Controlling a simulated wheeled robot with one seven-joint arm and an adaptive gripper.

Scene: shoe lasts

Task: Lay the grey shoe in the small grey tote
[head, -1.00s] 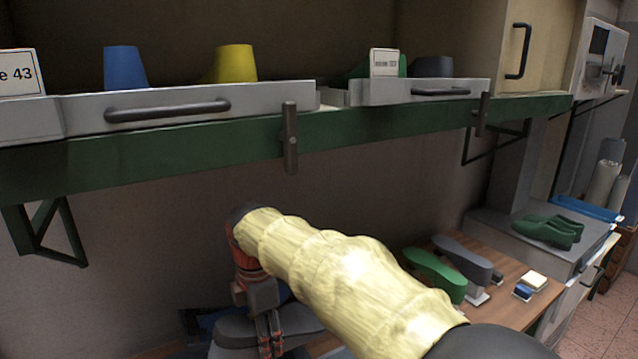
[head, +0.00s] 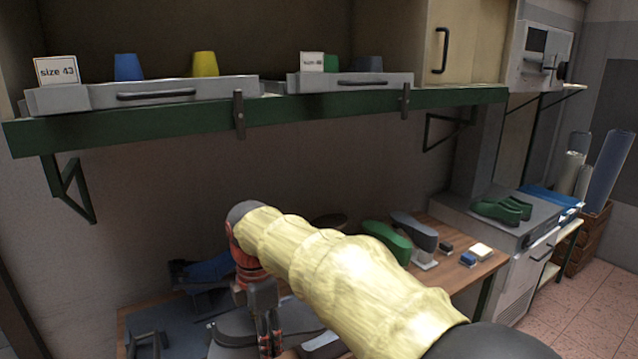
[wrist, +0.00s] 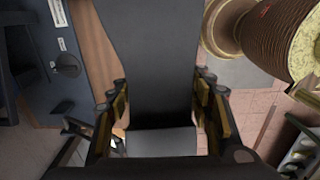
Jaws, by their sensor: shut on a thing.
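My gripper (head: 268,335) is low in the head view, pointing down, shut on a dark grey shoe (head: 235,326). The shoe extends to both sides of the fingers. In the wrist view the same shoe (wrist: 152,50) runs from the top edge down between the two fingers (wrist: 163,115), with a lighter grey part at its near end. In the head view another grey shoe (head: 414,232) stands on a small stand on the bench. I cannot pick out the small grey tote for sure in either view.
A green shoe (head: 386,242) and small blocks (head: 470,256) are on the wooden bench (head: 450,282). Green shoes (head: 502,209) lie on the grey cabinet. The green shelf (head: 300,110) with grey trays spans above. In the wrist view a brown ribbed spool (wrist: 272,38) is at upper right.

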